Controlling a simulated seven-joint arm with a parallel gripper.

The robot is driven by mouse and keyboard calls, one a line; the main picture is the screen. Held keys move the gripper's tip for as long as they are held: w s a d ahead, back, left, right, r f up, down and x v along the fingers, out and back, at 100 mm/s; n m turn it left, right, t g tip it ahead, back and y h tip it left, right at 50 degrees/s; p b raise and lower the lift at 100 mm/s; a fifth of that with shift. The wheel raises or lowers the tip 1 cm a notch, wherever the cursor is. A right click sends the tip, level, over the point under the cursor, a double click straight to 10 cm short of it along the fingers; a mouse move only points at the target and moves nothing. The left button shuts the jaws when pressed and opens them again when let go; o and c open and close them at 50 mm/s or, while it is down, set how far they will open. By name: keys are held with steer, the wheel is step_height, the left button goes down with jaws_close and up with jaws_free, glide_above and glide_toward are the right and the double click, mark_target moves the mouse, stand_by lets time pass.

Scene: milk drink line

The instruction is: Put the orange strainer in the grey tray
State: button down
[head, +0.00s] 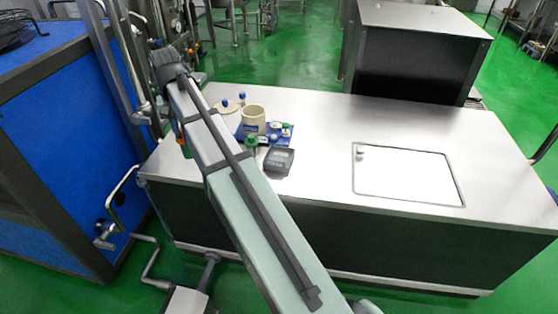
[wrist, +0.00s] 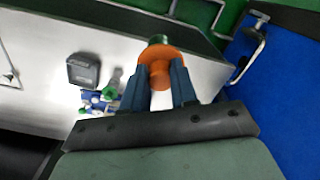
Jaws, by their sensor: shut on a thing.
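The orange strainer (wrist: 160,54) is between the two dark blue fingers of my gripper (wrist: 159,68) in the wrist view. The fingers are shut on it, and it is held above the counter near the counter's end. In the head view my arm hides most of the strainer; only a sliver of orange shows (head: 181,142). A shallow tray with a grey rim and a white floor (head: 410,199) lies on the right half of the counter, well away from my gripper. I take it for the grey tray. A small pale item sits at its far left corner.
A dark grey box-like device (head: 279,161) stands on the counter right of my arm. Behind it are a cream pot (head: 254,118), a blue holder with small items (head: 281,135) and a green-topped item (head: 252,141). The counter (head: 330,130) between these and the tray is clear.

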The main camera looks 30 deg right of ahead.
steer(key=shift+s+a, duration=0.45)
steer(key=shift+s, duration=0.25)
steer(key=s+d+f+m, duration=0.1)
steer(key=d+f+m, duration=0.25)
steer(key=d, duration=1.25)
steer(key=s+d+f+m, duration=0.15)
steer(key=d+f, duration=0.35)
steer(key=d, duration=1)
steer(key=w+d+f+m, duration=0.3)
steer(key=w+d+m, duration=0.1)
steer(key=w+d, duration=0.15)
step_height(320, 180, down, 9)
steer(key=shift+a+f, duration=0.15)
steer(key=shift+a, duration=0.25)
steer(key=c, duration=0.9)
jaws_free()
steer(key=shift+f, duration=0.1)
